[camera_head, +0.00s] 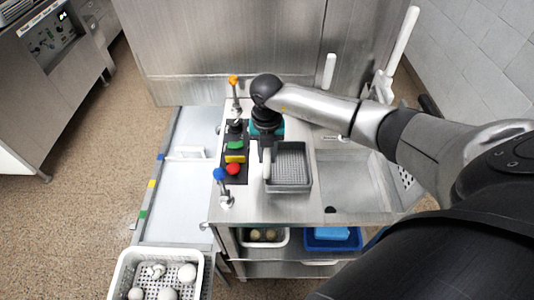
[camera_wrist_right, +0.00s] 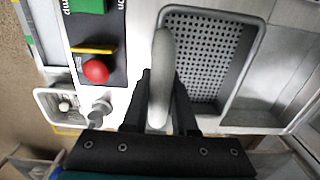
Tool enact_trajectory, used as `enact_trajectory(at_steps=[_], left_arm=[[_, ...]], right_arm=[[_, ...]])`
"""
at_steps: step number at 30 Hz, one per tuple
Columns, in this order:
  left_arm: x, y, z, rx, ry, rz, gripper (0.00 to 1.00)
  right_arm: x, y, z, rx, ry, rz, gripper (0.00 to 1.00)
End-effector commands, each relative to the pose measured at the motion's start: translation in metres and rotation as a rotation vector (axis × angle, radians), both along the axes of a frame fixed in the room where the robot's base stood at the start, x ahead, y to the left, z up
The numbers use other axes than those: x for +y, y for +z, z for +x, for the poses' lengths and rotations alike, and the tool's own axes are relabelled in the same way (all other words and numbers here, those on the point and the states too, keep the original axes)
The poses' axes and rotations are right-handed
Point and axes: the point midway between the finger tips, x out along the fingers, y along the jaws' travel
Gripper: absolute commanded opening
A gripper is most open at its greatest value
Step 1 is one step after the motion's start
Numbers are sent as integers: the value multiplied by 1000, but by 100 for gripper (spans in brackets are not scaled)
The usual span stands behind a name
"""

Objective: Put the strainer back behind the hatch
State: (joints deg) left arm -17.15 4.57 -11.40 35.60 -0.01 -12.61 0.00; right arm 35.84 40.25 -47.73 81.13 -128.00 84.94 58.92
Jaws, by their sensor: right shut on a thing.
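The strainer (camera_head: 304,185) is a grey rectangular basket with a perforated floor, at the middle of the steel counter. It also shows in the right wrist view (camera_wrist_right: 235,42). My right gripper (camera_head: 266,150) is above its left edge, shut on a pale rounded handle (camera_wrist_right: 162,75) at that side. I cannot tell whether the strainer rests on the counter or is slightly raised. A large steel panel (camera_head: 220,45) with a white handle (camera_head: 329,70) stands behind the counter; whether it is the hatch is unclear. My left gripper is not in view.
A control panel with green, yellow and red buttons (camera_head: 233,169) lies just left of the strainer. Blue-topped (camera_head: 219,174) and orange-topped (camera_head: 233,80) taps flank it. A sink basin (camera_head: 350,180) is on the right. A white basket (camera_head: 120,272) with pale round items stands lower left.

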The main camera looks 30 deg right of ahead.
Motion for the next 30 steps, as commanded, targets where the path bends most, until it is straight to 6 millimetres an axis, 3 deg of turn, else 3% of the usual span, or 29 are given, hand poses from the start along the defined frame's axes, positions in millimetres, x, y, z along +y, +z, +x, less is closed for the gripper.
enact_trajectory(at_steps=[2,3,12,23,30], left_arm=[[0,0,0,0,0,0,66],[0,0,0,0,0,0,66],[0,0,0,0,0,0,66],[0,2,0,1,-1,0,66],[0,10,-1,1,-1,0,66]], right_arm=[[0,1,0,-1,0,0,0],[0,1,0,-1,0,0,28],[0,1,0,0,0,0,61],[0,8,0,-1,0,0,61],[-1,56,1,-6,0,0,61]])
